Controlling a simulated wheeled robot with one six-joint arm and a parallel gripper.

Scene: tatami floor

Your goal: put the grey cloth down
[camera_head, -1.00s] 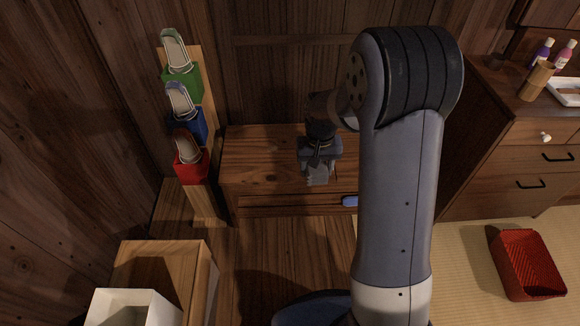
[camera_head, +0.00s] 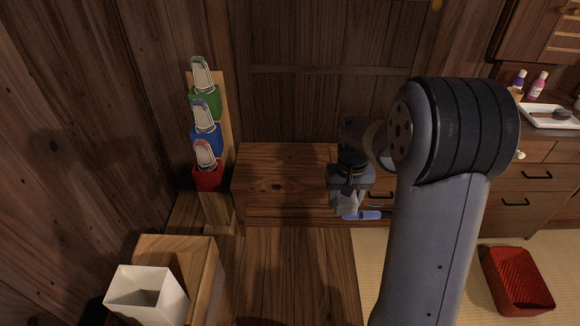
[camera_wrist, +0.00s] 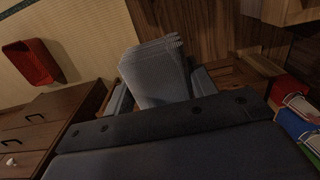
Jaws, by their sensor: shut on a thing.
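My gripper (camera_head: 347,195) is shut on the grey cloth (camera_wrist: 155,72). In the wrist view the cloth is a folded, ribbed stack between the two fingers. In the head view the cloth (camera_head: 347,204) hangs below the jaws as a small pale grey patch, partly hidden by the gripper. It is by the front edge of a low wooden bench (camera_head: 275,172), toward its right side. I cannot tell whether the cloth touches anything beneath.
A rack with green (camera_head: 205,102), blue (camera_head: 207,140) and red (camera_head: 208,178) holders stands left. A white bin (camera_head: 147,297) is front left, a red basket (camera_head: 517,281) right. The bench's left top is clear.

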